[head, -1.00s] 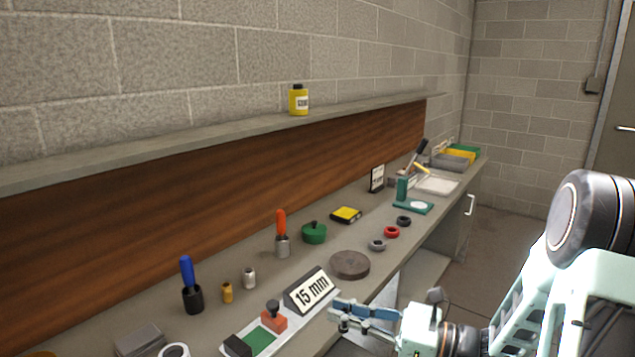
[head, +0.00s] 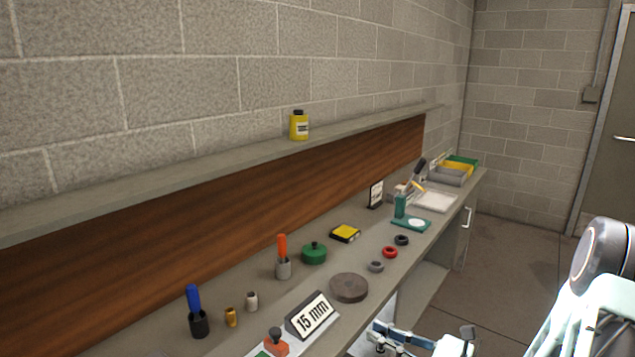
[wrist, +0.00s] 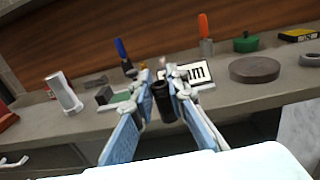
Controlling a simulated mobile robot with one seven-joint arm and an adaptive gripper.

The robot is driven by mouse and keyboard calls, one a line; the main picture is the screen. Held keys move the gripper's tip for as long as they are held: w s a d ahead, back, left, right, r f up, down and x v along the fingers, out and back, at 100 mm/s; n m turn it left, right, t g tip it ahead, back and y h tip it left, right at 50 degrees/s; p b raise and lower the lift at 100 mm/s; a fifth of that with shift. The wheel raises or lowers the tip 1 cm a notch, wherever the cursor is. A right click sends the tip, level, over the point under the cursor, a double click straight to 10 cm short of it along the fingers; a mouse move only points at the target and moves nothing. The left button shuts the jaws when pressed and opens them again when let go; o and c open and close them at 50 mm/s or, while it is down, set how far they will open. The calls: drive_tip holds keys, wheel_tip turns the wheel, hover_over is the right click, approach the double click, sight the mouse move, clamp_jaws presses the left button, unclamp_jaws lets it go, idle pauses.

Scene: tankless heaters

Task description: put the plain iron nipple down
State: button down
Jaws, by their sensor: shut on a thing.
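My gripper (wrist: 161,88) is shut on a dark cylinder, the plain iron nipple (wrist: 163,104), which stands roughly upright between the fingertips in the wrist view. In the head view my gripper (head: 384,337) is low in the picture, in front of the bench's front edge; the nipple cannot be made out there. The grey bench top (head: 333,335) lies beyond the gripper. A "15 mm" sign (head: 312,315) stands on it near the front edge and also shows behind the fingers in the wrist view (wrist: 198,73).
A round brown disc (head: 348,288) lies right of the sign. Bare bench shows between these things.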

drive_tip(key=shift+r+p, duration=2.2)
drive_tip(key=shift+p, duration=0.7)
